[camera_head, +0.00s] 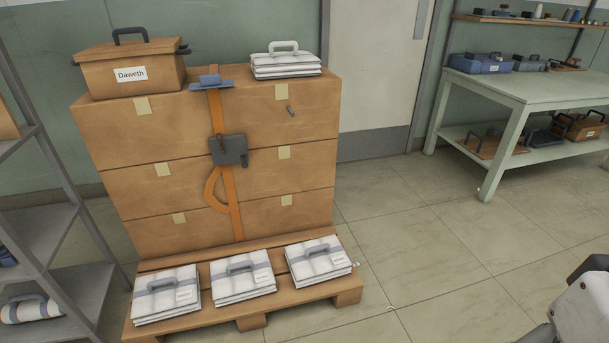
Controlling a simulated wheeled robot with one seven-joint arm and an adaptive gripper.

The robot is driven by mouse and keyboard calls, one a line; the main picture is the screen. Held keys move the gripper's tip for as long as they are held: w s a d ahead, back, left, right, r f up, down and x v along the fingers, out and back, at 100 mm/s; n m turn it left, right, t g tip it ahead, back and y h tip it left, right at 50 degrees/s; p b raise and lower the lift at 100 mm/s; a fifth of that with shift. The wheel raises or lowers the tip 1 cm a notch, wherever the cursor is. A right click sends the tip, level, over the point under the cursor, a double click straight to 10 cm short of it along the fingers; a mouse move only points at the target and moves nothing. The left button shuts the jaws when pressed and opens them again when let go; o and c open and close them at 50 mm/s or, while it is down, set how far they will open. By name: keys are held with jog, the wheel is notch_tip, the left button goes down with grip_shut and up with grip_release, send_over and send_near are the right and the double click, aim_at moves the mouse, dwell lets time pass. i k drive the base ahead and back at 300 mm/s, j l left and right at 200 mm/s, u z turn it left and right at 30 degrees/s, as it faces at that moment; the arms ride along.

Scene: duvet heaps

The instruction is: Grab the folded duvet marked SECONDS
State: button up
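Three folded white duvets with grey bands and grey handles lie in a row on the front of a wooden pallet (250,323): a left one (152,306), a middle one (232,290) and a right one (306,269). Each has a small white label, too small to read, so I cannot tell which is marked SECONDS. Another folded white stack (286,70) with a pale handle lies on top of the cartons; no label shows on it. Part of my arm shows at the lower right corner, apart from the duvets. My gripper's fingers are not visible.
Strapped cartons (130,200) stand behind the duvets, with a box labelled Daweth (110,75) on top. A grey shelf rack (75,260) stands close on the left. A pale workbench (540,90) is at the back right.

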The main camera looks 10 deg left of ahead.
aim_at(239, 278)
jog(key=u, duration=0.9)
jog(key=i+j+u, duration=0.1)
jog(key=i+u, duration=0.25)
jog(key=i, duration=1.05)
